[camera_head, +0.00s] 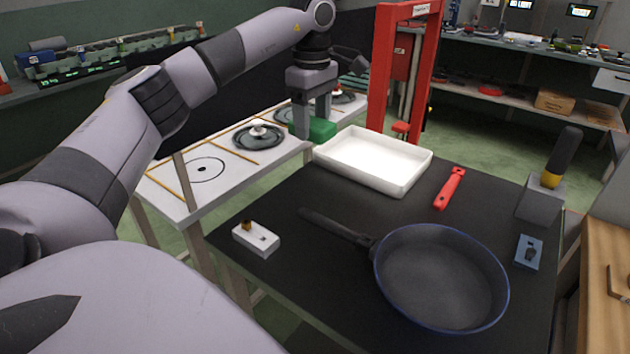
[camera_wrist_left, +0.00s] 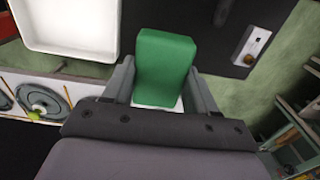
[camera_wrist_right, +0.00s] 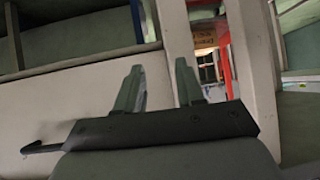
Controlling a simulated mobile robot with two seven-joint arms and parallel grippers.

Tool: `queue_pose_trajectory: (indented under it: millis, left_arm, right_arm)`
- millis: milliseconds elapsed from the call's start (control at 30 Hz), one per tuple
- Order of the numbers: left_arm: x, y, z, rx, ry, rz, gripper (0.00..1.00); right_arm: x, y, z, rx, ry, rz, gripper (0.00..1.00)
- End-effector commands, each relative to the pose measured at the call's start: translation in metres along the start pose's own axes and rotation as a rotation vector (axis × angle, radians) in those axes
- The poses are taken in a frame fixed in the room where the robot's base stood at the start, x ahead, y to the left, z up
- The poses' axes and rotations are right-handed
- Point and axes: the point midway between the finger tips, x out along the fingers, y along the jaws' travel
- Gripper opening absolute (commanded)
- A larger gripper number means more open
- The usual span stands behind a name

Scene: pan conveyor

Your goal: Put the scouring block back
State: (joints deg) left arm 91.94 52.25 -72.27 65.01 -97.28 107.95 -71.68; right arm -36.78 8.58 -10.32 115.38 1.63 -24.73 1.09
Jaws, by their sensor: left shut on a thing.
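The scouring block is a green block (camera_head: 318,130) at the near edge of the white conveyor table, beside the white tray. My left gripper (camera_head: 312,122) points down and is shut on it. In the left wrist view the green block (camera_wrist_left: 165,62) sits between the two fingers (camera_wrist_left: 160,90), with a pale underside showing at its lower end. Whether it touches a surface beneath is hard to tell. My right gripper (camera_wrist_right: 158,88) shows only in the right wrist view, its fingers apart with nothing between them.
A white tray (camera_head: 340,163) stands on the dark table, with a red-handled tool (camera_head: 450,188), a large pan (camera_head: 440,280), a small white switch box (camera_head: 256,238) and a grey holder (camera_head: 541,203). Lidded discs (camera_head: 258,137) lie on the conveyor table. A red frame (camera_head: 387,70) rises behind.

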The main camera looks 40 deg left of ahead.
Motion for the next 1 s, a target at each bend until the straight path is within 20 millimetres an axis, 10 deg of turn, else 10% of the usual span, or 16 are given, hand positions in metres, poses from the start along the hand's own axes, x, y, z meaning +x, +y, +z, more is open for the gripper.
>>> queue_pose_trajectory:
  millis: [300, 1000]
  left_arm:
    - [0.075, -0.001, 0.000, 0.002, 0.000, -0.003, 0.29]
    - [0.129, 0.000, 0.000, 0.003, -0.001, 0.001, 0.29]
  right_arm:
    - [0.004, 0.000, -0.001, 0.001, 0.007, -0.003, 0.38]
    - [0.006, -0.001, 0.002, 0.005, 0.004, -0.005, 0.38]
